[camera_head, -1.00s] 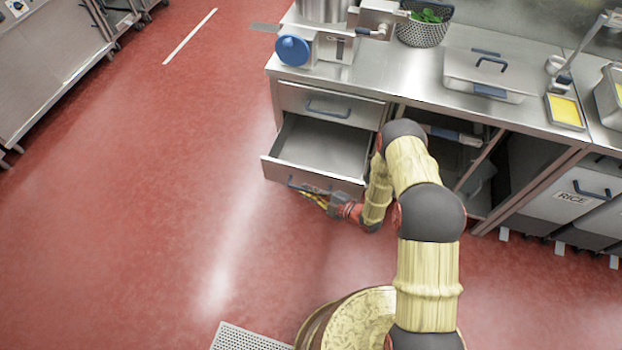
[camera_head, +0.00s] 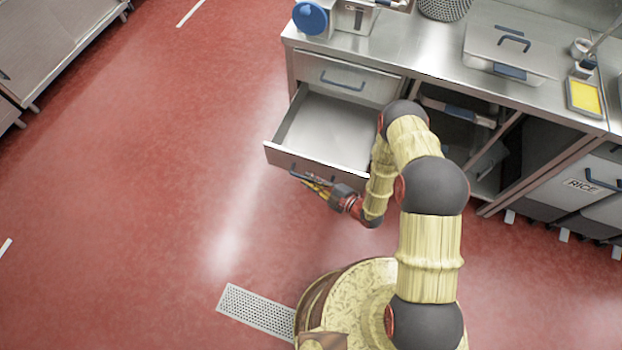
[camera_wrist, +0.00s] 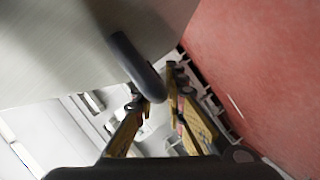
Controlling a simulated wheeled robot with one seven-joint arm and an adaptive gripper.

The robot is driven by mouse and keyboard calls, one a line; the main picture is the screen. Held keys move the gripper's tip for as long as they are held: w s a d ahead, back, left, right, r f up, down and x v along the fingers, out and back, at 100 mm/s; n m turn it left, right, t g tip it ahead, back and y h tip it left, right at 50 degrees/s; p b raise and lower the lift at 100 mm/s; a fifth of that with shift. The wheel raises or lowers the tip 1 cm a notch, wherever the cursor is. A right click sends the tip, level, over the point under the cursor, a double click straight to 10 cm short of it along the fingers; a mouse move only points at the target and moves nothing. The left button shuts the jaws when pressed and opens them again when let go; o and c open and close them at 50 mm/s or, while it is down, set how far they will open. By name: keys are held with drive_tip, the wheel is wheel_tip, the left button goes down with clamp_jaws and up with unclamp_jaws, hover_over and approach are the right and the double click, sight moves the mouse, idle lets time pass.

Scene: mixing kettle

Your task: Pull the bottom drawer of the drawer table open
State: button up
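The drawer table (camera_head: 345,50) is the steel counter unit. Its bottom drawer (camera_head: 330,130) is pulled well out and looks empty. The upper drawer (camera_head: 345,80) is closed. My gripper (camera_head: 314,185) is at the bottom drawer's front, low and left of my arm. In the wrist view, the dark bar handle (camera_wrist: 136,66) runs between the two yellow fingers of my gripper (camera_wrist: 154,95), which look closed around its near end. Finger contact is partly hidden by the handle.
Open red floor (camera_head: 150,170) lies left of the drawer. A floor grate (camera_head: 257,312) is beside my base. A lidded steel pan (camera_head: 510,55) is on the counter.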

drive_tip(key=o, duration=0.3)
drive_tip(key=shift+o, duration=0.2)
drive_tip(key=shift+d, duration=0.1)
drive_tip(key=v, duration=1.1)
drive_tip(key=shift+s+d, duration=0.2)
drive_tip(key=shift+s, duration=0.2)
